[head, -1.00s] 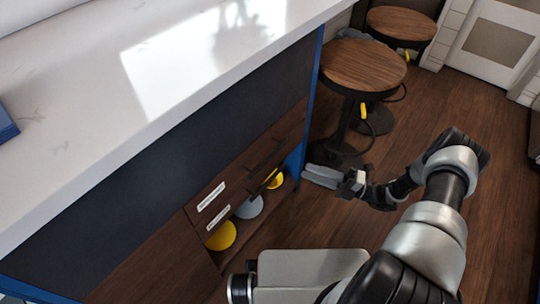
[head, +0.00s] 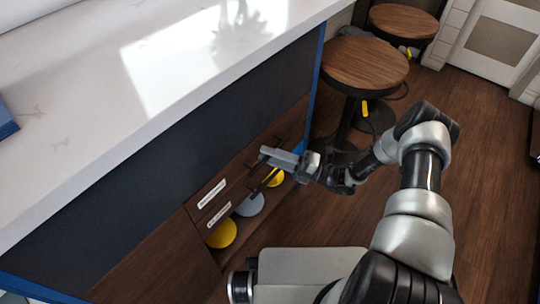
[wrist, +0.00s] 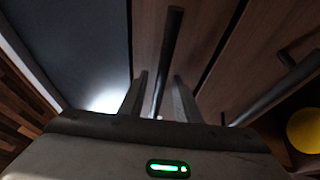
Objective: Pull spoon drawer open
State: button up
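Two dark wood drawer fronts are set in the island, an upper one (head: 232,177) and a lower one (head: 238,196). Each carries a white label, too small to read; both look closed. My gripper (head: 266,153) is at the far right end of the upper front and hides part of it. In the wrist view my gripper (wrist: 158,78) is open, one finger on each side of a dark bar handle (wrist: 171,35). Contact cannot be told. A second bar handle (wrist: 278,92) is to the right, on the neighbouring front.
Yellow and grey round items (head: 221,234) (head: 250,205) sit in the open shelf below the drawers. A white countertop (head: 90,120) overhangs the fronts. Wooden stools (head: 364,66) stand beyond the island's end. The wood floor (head: 330,215) before the drawers is clear.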

grip_shut()
